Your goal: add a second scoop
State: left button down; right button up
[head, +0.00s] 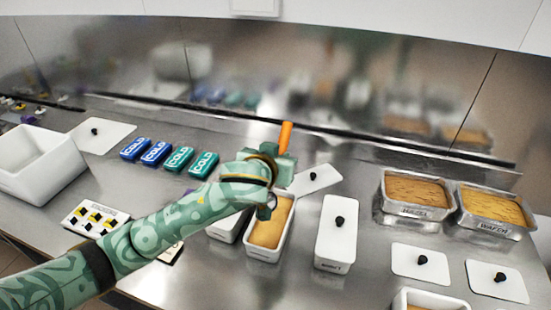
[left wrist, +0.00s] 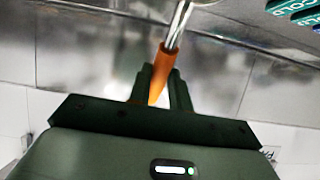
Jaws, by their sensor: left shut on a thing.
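My left gripper (head: 279,166) is shut on the orange handle (head: 285,137) of a scoop, which sticks up above it. In the left wrist view, my fingers (left wrist: 159,88) clasp the orange handle (left wrist: 167,62) and a metal shaft (left wrist: 179,22) runs on from it. The scoop's working end is hidden in the head view. An open white tub (head: 265,252) of yellow-orange ice cream stands below and in front of my gripper. My wrist partly covers that tub, and I cannot tell if the scoop touches the ice cream. My right gripper is out of view.
A lidded white tub (head: 336,233) stands right of the open one. Two metal pans (head: 414,211) (head: 493,231) hold brown and yellow contents. Loose lids (head: 319,183) (head: 408,263) lie on the counter. Several COLD packs (head: 180,158) and a white bin (head: 40,184) are at left.

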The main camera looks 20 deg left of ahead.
pick_arm(q)
jog(key=shift+w+a+f+t, duration=0.2)
jog(key=shift+w+f+t, duration=0.55)
jog(key=shift+f+t, duration=0.25)
jog(key=shift+a+f+b, duration=0.15)
jog(key=shift+f+b, duration=0.2)
jog(key=shift+b, duration=0.05)
pick_arm(e)
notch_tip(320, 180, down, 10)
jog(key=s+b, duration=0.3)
jog(key=b, duration=0.6)
pick_arm(q)
jog(key=shift+s+f, duration=2.45)
jog(key=shift+f, duration=1.35)
jog(key=w+r+g+p, duration=0.2)
jog(key=w+g+p, duration=0.5)
jog(key=p, duration=1.6)
jog(key=shift+w+r+g+y, duration=0.2)
jog(key=shift+w+g+y, duration=0.1)
jog(key=shift+g, duration=0.5)
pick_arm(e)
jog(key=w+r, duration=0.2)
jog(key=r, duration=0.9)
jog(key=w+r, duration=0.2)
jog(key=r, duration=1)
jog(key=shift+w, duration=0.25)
